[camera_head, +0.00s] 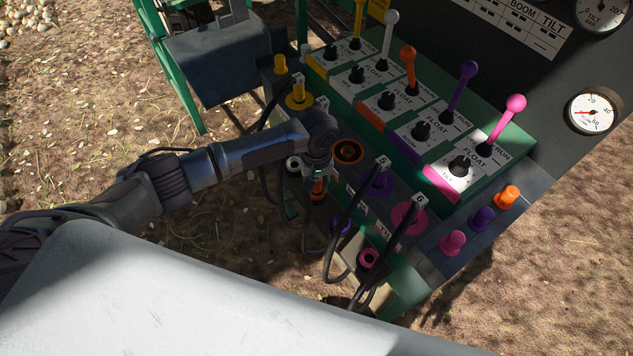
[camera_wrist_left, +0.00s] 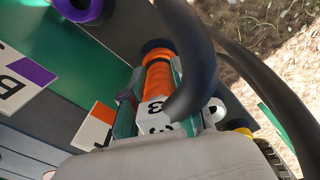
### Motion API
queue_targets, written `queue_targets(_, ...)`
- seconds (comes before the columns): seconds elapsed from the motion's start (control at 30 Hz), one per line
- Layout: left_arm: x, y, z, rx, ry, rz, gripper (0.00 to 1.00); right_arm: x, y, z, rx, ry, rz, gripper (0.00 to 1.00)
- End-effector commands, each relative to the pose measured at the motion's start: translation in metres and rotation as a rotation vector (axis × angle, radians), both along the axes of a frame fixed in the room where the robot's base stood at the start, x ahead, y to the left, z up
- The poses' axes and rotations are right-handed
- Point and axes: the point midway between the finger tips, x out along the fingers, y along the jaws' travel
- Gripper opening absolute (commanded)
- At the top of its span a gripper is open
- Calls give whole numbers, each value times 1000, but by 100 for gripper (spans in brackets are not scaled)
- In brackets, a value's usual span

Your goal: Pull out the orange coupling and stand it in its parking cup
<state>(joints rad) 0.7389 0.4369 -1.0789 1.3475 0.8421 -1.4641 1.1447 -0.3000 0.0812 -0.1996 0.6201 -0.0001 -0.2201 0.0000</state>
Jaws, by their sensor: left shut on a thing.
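The orange coupling (camera_head: 319,188) is in my left gripper (camera_head: 318,180), below the orange-ringed socket (camera_head: 348,152) on the upper row, which stands empty. In the left wrist view the coupling (camera_wrist_left: 158,80) lies between the fingers of my left gripper (camera_wrist_left: 147,101), which are shut on it. It bears a white band marked 3, and a black hose loops from it. Its far end meets a dark ring (camera_wrist_left: 155,46), in line with the purple cup ring (camera_wrist_left: 86,8). I cannot tell whether the end sits inside its parking cup or just above it. My right gripper is not in view.
Hoses marked 5 (camera_head: 381,162) and 6 (camera_head: 420,199) stand close to the right. Levers (camera_head: 408,65) rise behind. Open ground lies left.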

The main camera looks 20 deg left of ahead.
Motion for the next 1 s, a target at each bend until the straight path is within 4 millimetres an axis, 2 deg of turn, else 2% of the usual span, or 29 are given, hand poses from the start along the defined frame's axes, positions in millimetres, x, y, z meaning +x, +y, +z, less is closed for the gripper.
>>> queue_targets(0.37,0,0,1,0,-1,0,0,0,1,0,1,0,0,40)
queue_targets(0.4,0,0,1,0,-1,0,33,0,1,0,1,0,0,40)
queue_targets(0.53,0,0,0,0,0,0,55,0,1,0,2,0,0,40)
queue_targets(0.57,0,0,0,0,0,0,58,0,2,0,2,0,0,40)
queue_targets(0.77,0,0,0,0,0,0,58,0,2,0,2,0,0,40)
queue_targets(0.87,0,0,0,0,0,-1,74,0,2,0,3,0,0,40)
queue_targets(1.0,0,-2,1,-2,-2,-2,77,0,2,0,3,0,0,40)
